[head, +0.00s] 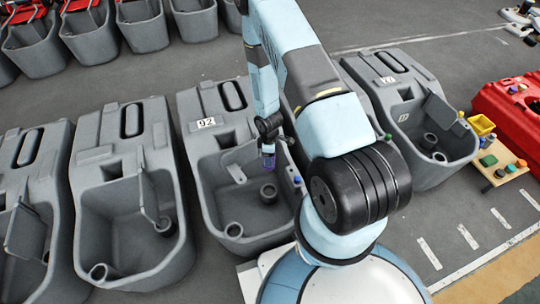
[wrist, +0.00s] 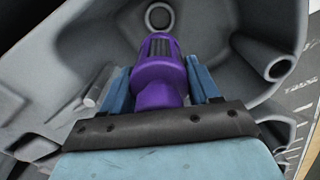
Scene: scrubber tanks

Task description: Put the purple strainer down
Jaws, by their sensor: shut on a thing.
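The purple strainer (wrist: 158,75) is held between the two blue fingers of my gripper (wrist: 160,85) in the wrist view. Its slotted dark end points away from my gripper, towards the inside of a grey tank (wrist: 75,60). In the head view the strainer (head: 268,160) shows small and purple below my gripper (head: 268,148), over the basin of the grey tank marked 92 (head: 213,185). A round grey socket (wrist: 158,15) lies beyond the strainer's tip in the wrist view. I cannot tell whether the strainer touches anything in the tank.
A second round socket (wrist: 279,68) is at the right in the wrist view. Other grey tanks stand on both sides, one (head: 130,190) at left and one marked 77 (head: 415,115) at right. A wooden board (head: 498,160) with coloured pieces and a red case (head: 510,110) lie far right.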

